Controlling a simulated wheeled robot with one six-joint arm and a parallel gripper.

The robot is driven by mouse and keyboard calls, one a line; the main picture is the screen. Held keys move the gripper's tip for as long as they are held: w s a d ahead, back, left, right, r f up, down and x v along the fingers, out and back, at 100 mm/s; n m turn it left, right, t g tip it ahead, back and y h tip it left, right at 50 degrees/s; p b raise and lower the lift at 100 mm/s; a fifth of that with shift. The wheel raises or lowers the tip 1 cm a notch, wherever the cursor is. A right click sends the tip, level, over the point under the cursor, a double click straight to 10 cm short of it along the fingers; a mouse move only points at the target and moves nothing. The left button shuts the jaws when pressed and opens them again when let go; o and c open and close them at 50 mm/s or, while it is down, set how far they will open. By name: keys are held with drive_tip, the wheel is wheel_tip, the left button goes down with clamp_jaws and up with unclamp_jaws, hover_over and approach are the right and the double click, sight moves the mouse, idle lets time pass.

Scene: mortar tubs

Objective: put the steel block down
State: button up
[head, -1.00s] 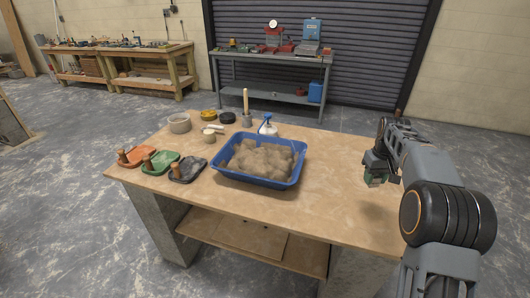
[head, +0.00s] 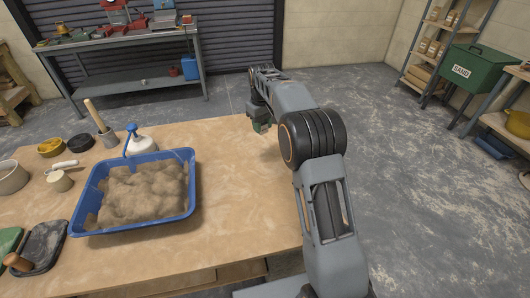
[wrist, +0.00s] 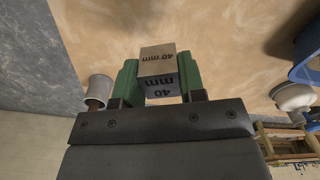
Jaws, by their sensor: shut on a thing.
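The steel block (wrist: 159,70) is a small grey cube with "40 mm" on two faces. In the wrist view it sits between the green fingers of my gripper (wrist: 158,80), which is shut on it. In the head view my gripper (head: 260,126) is over the far right part of the wooden table (head: 245,200), pointing down. There the block cannot be made out. The block appears held above the tabletop; the gap below it cannot be judged.
A blue tub (head: 191,205) of mortar stands left of my gripper, with a white bottle (head: 141,146) behind it. A grey cup (wrist: 98,92) stands near the table edge in the wrist view. Bare tabletop lies between tub and arm.

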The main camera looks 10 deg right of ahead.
drive_tip(key=s+d+f, duration=0.1)
drive_tip(key=d+f, duration=0.1)
drive_tip(key=d, duration=0.1)
drive_tip(key=s+d+f, duration=0.2)
drive_tip(key=d+f, duration=0.1)
drive_tip(key=d, duration=0.1)
drive_tip(key=s+d+f, duration=0.2)
drive_tip(key=d+f, duration=0.1)
drive_tip(key=d, duration=0.1)
drive_tip(key=shift+s+d+f, duration=0.1)
drive_tip(key=shift+s+d, duration=0.05)
drive_tip(key=shift+s, duration=0.05)
drive_tip(key=shift+s+d+f, duration=0.2)
drive_tip(key=shift+d+f, duration=0.25)
drive_tip(key=shift+f, duration=0.2)
drive_tip(key=shift+s+d+f, duration=0.1)
drive_tip(key=shift+d+f, duration=0.05)
drive_tip(key=shift+f, duration=1.55)
drive_tip(key=shift+b, duration=0.3)
drive_tip(key=shift+f, duration=0.15)
drive_tip(key=o, duration=1.2)
drive_tip(key=shift+c, duration=0.2)
